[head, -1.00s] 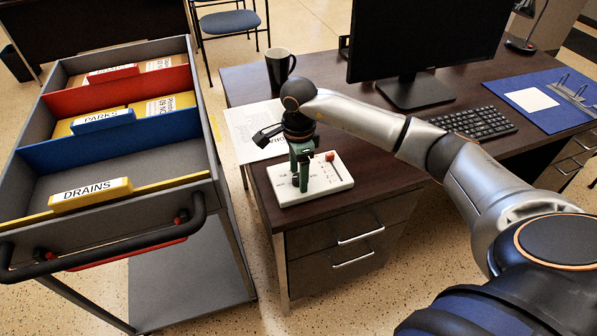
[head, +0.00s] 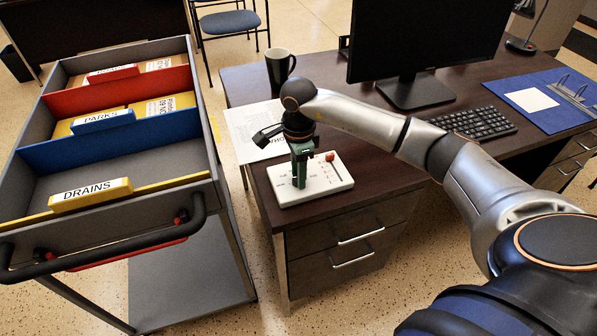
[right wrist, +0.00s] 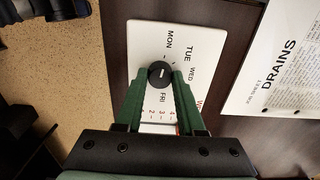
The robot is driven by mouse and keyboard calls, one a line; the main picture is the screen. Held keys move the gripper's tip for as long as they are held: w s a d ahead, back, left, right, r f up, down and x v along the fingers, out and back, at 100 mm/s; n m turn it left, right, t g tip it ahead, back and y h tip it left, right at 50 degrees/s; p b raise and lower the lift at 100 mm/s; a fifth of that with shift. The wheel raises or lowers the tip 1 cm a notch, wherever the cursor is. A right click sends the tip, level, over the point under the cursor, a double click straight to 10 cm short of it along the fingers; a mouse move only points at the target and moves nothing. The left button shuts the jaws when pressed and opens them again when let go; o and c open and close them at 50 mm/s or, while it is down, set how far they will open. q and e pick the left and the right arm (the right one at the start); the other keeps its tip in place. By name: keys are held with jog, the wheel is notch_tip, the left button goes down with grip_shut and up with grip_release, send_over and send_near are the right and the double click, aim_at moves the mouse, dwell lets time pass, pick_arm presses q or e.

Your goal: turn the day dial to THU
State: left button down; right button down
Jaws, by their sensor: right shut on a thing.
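The white dial panel (head: 325,182) lies on the near left corner of the desk. Its round black day dial (right wrist: 160,74) has a short white mark. Around it in the right wrist view I read MON, TUE, WED and FRI; THU is not visible, and a green finger covers part of the ring. I cannot tell which day the mark points to. My right gripper (head: 300,183) points down over the panel with its green fingers shut on the dial, one on each side. My left gripper is not in view.
A printed sheet (head: 248,133) and a dark mug (head: 280,66) are behind the panel. A red lever knob (head: 329,156) stands on the panel beside my fingers. A monitor (head: 425,40) and keyboard (head: 468,123) are to the right. A file cart (head: 190,235) stands left of the desk.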

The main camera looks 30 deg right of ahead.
jog(key=shift+m, duration=0.3)
jog(key=m+p, duration=0.1)
jog(key=m, duration=0.3)
jog(key=shift+r, duration=0.1)
jog(key=m+p, duration=0.1)
jog(key=m, duration=0.6)
jog(key=shift+m+p, duration=0.3)
jog(key=m+p, duration=0.1)
jog(key=m, duration=0.4)
jog(key=shift+p, duration=0.4)
jog(key=m+p, duration=0.1)
jog(key=m, duration=0.2)
jog(key=shift+m, duration=0.8)
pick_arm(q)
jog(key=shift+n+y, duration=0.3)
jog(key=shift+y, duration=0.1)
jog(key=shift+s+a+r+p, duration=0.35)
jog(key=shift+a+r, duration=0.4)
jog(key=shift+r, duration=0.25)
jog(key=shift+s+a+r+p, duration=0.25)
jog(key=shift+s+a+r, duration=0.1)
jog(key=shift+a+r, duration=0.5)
pick_arm(e)
jog(key=shift+m, duration=0.9)
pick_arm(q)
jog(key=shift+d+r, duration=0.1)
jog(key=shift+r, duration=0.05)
pick_arm(e)
jog(key=shift+m, duration=0.3)
